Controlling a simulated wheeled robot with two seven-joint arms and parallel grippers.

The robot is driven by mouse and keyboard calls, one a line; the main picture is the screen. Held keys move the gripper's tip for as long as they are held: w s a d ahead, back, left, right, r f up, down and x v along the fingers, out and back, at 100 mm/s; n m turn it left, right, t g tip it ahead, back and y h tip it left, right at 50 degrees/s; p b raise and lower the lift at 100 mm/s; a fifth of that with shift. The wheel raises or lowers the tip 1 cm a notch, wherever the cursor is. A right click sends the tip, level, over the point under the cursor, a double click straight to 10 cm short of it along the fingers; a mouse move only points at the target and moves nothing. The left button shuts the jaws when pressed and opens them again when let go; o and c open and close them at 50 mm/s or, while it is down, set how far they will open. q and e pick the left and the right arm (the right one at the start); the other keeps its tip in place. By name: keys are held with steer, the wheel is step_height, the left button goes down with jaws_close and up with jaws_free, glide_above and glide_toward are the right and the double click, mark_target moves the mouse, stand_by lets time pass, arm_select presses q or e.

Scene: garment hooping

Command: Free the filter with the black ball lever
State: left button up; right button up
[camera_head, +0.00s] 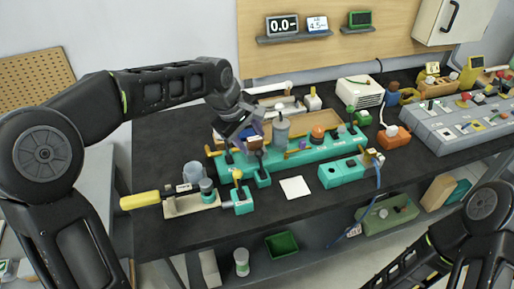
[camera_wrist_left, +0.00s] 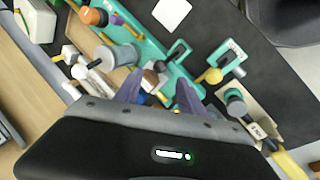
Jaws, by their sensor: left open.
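My left gripper (camera_head: 254,140) is above the left part of the teal fixture bar (camera_head: 310,146). In the left wrist view the same gripper (camera_wrist_left: 158,92) has its two purple-grey fingers apart, with small brown and black parts of the fixture below and between them. A grey cylinder (camera_head: 281,127), perhaps the filter, stands on the bar just right of the gripper; it also shows in the left wrist view (camera_wrist_left: 112,58). A dark-knobbed lever (camera_head: 229,158) stands at the bar's left end. The gripper partly hides the fixture, and I cannot tell which lever holds the filter. My right gripper is out of view.
An orange-domed part (camera_head: 318,132) stands further right on the bar. A yellow-handled tool (camera_head: 140,200) projects past the table's left front. A white card (camera_head: 295,187) lies in front. A grey control console (camera_head: 455,123) fills the right side.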

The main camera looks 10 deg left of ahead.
mark_target(258, 151)
arm_select(q)
steer(key=p+x, duration=0.1)
steer(key=x, duration=0.5)
steer(key=shift+w+f, duration=0.1)
steer(key=shift+f, duration=0.1)
jaws_close()
stand_by(0.3)
stand_by(0.9)
